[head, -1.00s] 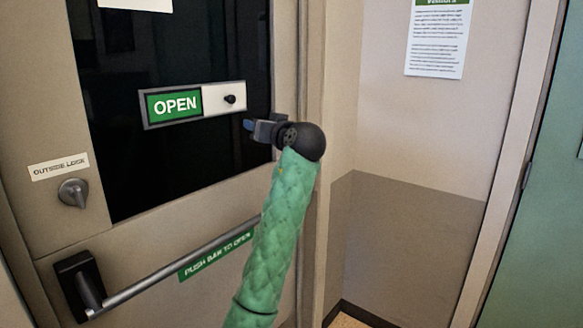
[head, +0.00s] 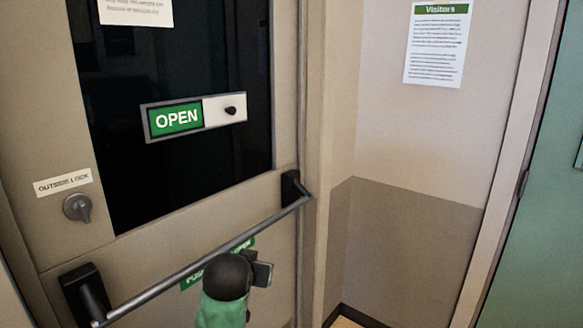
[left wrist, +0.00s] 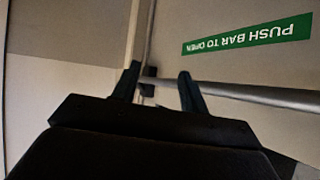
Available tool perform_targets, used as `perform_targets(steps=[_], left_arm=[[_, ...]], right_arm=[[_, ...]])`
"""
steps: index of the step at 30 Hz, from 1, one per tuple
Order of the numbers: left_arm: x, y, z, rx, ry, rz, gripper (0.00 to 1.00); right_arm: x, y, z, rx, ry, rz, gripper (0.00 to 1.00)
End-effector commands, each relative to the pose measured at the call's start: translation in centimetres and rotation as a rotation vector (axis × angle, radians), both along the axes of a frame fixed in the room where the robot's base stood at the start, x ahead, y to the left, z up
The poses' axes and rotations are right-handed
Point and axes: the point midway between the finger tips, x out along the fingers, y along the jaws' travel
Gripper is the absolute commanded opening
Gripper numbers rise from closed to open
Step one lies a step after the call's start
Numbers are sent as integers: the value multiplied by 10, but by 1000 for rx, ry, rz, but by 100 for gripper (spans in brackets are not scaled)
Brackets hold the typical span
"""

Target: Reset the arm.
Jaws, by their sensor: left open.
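My left arm, in a green sleeve, comes up from the bottom of the head view. Its gripper (head: 263,273) is low in front of the door, overlapping the green push-bar label in that view. In the left wrist view the gripper (left wrist: 158,76) has its two dark fingers apart with nothing held between them. The push bar (left wrist: 255,94) runs behind and beside the fingers there; I cannot tell whether they touch it. My right gripper is not in view.
The door (head: 120,262) carries a slider sign (head: 196,117) reading OPEN, an outside-lock knob (head: 77,207) and the slanting push bar (head: 215,252). A Visitors notice (head: 436,45) hangs on the right wall. A green surface (head: 545,200) stands at far right.

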Motion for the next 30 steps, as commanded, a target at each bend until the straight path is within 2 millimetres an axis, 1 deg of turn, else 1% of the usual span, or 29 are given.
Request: perform_targets(steps=[1, 6, 11, 15, 20, 26, 30], left_arm=[[-14, 2, -14, -9, 29, -11, 44], [-57, 8, -59, -37, 118, -43, 44], [-99, 15, -99, -52, 200, -59, 44], [-137, 23, -133, -53, 276, -58, 44], [-183, 33, -170, -45, 369, -47, 44], [-245, 44, -218, -29, 502, -39, 44], [-293, 48, -248, -20, 600, -35, 44]], right_arm=[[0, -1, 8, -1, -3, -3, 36], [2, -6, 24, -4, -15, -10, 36], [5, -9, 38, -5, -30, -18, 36], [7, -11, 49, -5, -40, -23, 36], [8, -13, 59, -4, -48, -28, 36], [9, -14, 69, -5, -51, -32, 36], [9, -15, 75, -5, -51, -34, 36]])
